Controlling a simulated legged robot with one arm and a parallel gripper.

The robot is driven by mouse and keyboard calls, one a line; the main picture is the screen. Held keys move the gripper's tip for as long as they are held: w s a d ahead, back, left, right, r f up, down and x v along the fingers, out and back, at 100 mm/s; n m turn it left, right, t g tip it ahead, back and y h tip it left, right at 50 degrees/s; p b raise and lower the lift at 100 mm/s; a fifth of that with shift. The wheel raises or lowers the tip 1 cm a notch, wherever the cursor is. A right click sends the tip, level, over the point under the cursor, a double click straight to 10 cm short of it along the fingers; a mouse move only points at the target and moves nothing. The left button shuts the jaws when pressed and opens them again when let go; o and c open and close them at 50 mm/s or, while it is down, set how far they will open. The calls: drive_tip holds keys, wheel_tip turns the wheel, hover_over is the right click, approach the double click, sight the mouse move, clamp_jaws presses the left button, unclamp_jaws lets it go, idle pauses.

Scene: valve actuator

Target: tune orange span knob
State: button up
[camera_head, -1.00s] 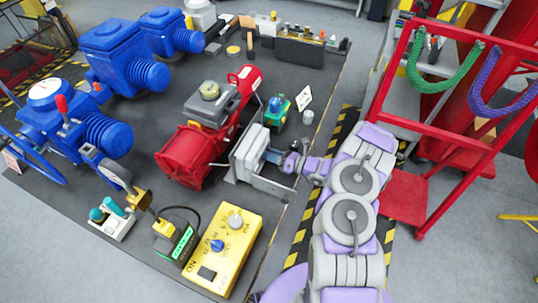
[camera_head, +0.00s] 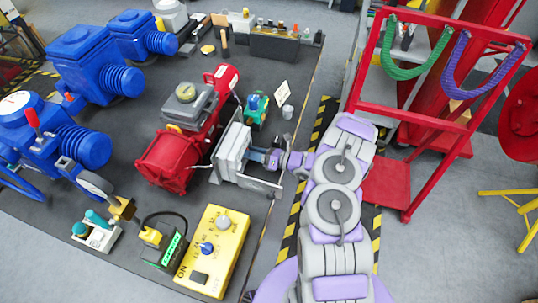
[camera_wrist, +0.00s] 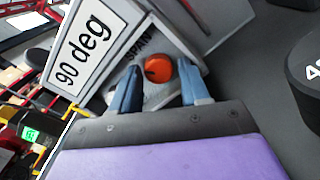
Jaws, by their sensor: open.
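The orange span knob (camera_wrist: 158,69) is a small round knob in the wrist view, on a light grey panel lettered "SPAN" (camera_wrist: 139,44). My gripper (camera_wrist: 160,82) is open, with one blue finger on each side of the knob's near edge. I cannot tell whether either finger touches it. In the head view my gripper (camera_head: 256,156) reaches the grey-white box (camera_head: 233,150) beside the red actuator (camera_head: 178,155); the knob is hidden there.
A "90 deg" label (camera_wrist: 82,48) is left of the knob. A yellow control box (camera_head: 213,250) stands nearer. Blue valve actuators (camera_head: 85,60) stand at the left. A green-blue device (camera_head: 256,106) is just behind the gripper. A red frame (camera_head: 415,115) stands right of my arm.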

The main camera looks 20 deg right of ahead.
drive_tip(key=p+v, duration=0.2)
drive_tip(key=v, duration=1.5)
drive_tip(key=shift+w+r, duration=0.1)
